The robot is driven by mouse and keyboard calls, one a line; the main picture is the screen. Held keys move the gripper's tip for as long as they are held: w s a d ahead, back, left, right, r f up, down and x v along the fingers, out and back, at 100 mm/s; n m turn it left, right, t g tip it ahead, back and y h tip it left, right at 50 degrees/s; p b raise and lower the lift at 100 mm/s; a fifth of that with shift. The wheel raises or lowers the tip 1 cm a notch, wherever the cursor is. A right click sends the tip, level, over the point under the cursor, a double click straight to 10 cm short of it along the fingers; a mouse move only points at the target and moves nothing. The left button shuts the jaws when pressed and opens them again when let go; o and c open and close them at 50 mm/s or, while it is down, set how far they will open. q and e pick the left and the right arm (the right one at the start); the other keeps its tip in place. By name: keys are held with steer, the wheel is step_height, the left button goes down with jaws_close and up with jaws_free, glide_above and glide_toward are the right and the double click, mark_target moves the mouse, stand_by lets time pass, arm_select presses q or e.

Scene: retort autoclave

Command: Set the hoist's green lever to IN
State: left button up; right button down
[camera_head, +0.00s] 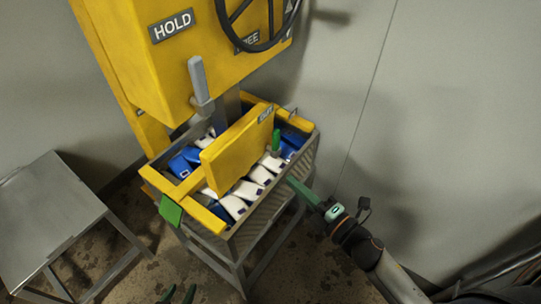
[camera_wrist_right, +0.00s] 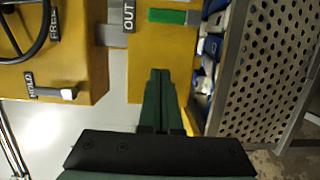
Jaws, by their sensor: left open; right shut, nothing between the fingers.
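The green lever (camera_head: 276,141) stands on the right end of the hoist's yellow block (camera_head: 235,152), next to an OUT label (camera_head: 266,114). In the right wrist view the green lever (camera_wrist_right: 168,16) lies beside the OUT label (camera_wrist_right: 128,14) on the yellow face. No IN label is readable. My right gripper (camera_head: 291,181) is shut and empty, below and right of the lever, apart from it. Its fingertips (camera_wrist_right: 160,72) point toward the yellow block in the wrist view. My left gripper (camera_head: 178,294) is open and empty at the bottom edge, far from the lever.
A perforated basket (camera_head: 303,165) of white and blue packs sits under the block on a metal stand. A green tab (camera_head: 171,212) is at its near left corner. The yellow housing above carries a black wheel (camera_head: 222,15), a HOLD label and a grey lever (camera_head: 198,80). A grey table (camera_head: 50,205) stands left.

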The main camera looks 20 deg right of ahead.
mark_target(276, 143)
stand_by(0.4)
arm_select(q)
steer(key=shift+s+a+p, duration=0.1)
steer(key=shift+a+p, duration=0.15)
steer(key=shift+p, duration=0.05)
arm_select(e)
steer(key=w, duration=1.1)
steer(key=shift+w+a, duration=0.3)
steer(key=shift+a, duration=0.15)
arm_select(q)
steer(key=shift+r, duration=0.15)
steer(key=shift+s+a+r+p, duration=0.25)
steer(key=shift+a+r+p, duration=0.1)
steer(key=shift+p, duration=0.5)
arm_select(e)
steer(key=shift+w+d+r+m, duration=0.15)
steer(key=shift+d+r+m, duration=0.1)
steer(key=shift+m, duration=0.15)
